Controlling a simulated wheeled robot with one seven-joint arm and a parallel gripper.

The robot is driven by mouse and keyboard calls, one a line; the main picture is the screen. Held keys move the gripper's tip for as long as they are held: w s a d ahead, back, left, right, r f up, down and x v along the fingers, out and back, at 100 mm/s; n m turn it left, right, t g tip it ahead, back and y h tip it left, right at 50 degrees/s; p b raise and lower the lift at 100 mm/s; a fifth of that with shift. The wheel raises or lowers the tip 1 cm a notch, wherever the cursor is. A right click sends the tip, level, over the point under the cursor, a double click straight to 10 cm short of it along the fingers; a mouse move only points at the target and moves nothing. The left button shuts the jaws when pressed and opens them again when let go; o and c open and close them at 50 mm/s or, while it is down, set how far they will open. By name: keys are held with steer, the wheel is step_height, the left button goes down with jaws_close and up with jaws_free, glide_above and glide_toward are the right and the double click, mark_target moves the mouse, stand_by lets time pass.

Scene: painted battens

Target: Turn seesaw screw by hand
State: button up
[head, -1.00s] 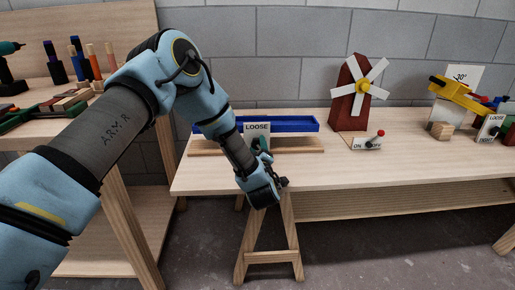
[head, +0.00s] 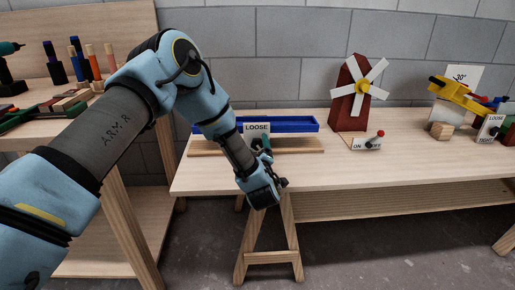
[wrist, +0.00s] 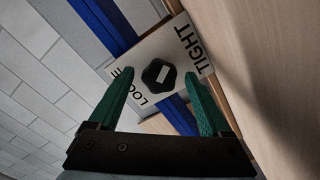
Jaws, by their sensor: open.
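The seesaw has a long blue beam (head: 292,125) on a wooden base at the left of the bench. A white plate marked LOOSE (head: 257,128) stands at its front. In the wrist view the plate (wrist: 151,48) reads LOOSE and TIGHT. A black knob-like screw (wrist: 158,75) with a pale bar mark sits at the plate's middle. My gripper (wrist: 158,73) is open, its green fingers on either side of the screw with gaps visible. How deep the fingertips reach is hard to tell. In the head view my gripper (head: 264,149) is in front of the plate, and the screw is not clearly visible.
A red windmill (head: 349,112) with a small ON lever plate stands right of the seesaw. Farther right are a yellow device (head: 458,93) and another LOOSE/TIGHT plate (head: 490,129). A side bench with tools is at left. The bench front (head: 400,178) is clear.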

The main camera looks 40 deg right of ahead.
steer(key=v, duration=1)
steer(key=shift+s+a+b, duration=0.25)
steer(key=shift+a+b, duration=0.05)
steer(key=shift+b, duration=0.1)
